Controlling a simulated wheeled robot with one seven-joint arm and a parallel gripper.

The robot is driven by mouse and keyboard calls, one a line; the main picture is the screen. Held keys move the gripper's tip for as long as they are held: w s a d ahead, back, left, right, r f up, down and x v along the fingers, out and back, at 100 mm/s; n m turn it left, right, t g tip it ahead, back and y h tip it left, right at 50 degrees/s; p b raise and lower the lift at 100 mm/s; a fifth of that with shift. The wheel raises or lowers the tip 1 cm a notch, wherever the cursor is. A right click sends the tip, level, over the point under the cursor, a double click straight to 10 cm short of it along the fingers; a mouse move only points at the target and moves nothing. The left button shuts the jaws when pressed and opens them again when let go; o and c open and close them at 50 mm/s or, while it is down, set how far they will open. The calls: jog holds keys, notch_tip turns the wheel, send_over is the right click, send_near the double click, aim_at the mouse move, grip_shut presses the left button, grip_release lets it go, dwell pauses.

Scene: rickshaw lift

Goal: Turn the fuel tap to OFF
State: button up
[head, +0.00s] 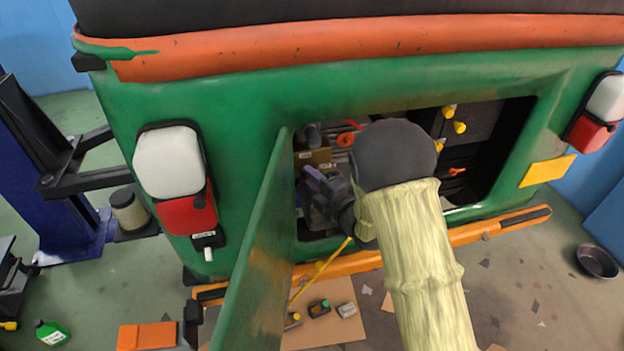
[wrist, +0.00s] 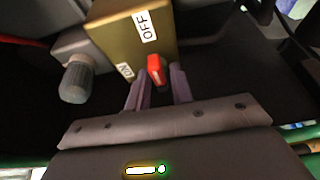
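The fuel tap is a brass-coloured box (wrist: 128,38) with a white OFF label (wrist: 146,25) and a white ON label (wrist: 125,70). Its short red lever (wrist: 156,66) stands on the face between the labels' right side and my gripper. My gripper (wrist: 158,82) is open, with one purple-grey finger on each side of the lever's near end. I cannot tell whether either finger touches it. In the head view my gripper (head: 314,180) is inside the rear compartment, just below the brass box (head: 314,158); my arm hides part of the opening, and the lever cannot be made out there.
A grey ribbed knob (wrist: 76,82) sits left of the box. The green hinged door (head: 262,245) stands open at the compartment's left. An orange bumper (head: 500,223) runs below the opening. Yellow-capped parts (head: 459,127) are at the right inside. Bottles lie on cardboard (head: 340,295) below.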

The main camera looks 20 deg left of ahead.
jog(key=shift+o, duration=0.7)
jog(key=b+v, duration=0.7)
jog(key=v, duration=0.7)
jog(key=shift+s+d+f+b, duration=0.2)
jog(key=shift+s+d+b, duration=0.05)
jog(key=shift+d+b, duration=0.05)
jog(key=shift+b, duration=0.45)
jog(key=b, duration=0.3)
jog(key=shift+s+d+b, duration=0.25)
jog(key=shift+d+b, duration=0.1)
jog(key=b+v, duration=0.1)
jog(key=b, duration=0.3)
jog(key=shift+s+d+r, duration=0.15)
jog(key=shift+s+d, duration=0.1)
jog(key=shift+d, duration=0.1)
